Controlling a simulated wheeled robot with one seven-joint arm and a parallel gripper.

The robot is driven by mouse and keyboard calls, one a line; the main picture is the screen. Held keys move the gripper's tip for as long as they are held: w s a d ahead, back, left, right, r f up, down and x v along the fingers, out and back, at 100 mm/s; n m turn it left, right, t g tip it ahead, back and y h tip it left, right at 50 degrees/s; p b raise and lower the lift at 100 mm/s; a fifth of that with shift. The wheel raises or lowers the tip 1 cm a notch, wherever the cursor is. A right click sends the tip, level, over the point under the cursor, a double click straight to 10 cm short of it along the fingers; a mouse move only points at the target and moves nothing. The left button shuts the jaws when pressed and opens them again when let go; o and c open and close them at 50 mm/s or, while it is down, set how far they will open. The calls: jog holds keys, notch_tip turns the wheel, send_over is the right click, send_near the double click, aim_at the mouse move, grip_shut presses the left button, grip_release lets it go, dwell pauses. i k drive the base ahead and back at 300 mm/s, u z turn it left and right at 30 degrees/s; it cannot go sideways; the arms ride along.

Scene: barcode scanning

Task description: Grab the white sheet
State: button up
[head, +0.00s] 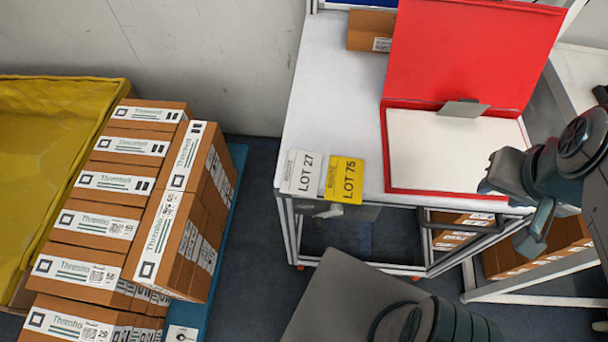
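The white sheet (440,152) lies flat inside an open red folder (468,50) on the white table. A grey clip (463,109) lies over the sheet's far edge, near the folder's fold. My gripper (508,214) is at the right, by the folder's near right corner and the table's front edge. Its two dark fingers are spread apart with nothing visible between them. The gripper hides part of the sheet's right edge and the folder's corner.
A small brown box (370,30) stands at the back. Stacked brown boxes (150,210) and a yellow bin (45,150) are at left.

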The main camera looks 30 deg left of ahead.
aim_at(302, 169)
jog(key=z, duration=0.5)
jog(key=k, duration=1.15)
jog(key=u, duration=0.2)
jog(key=i, duration=0.65)
jog(key=u, duration=1.15)
jog(key=i, duration=0.45)
jog(key=u, duration=0.35)
jog(key=k, duration=0.5)
jog(key=z, duration=0.4)
jog(key=i, duration=0.4)
jog(key=u, duration=0.5)
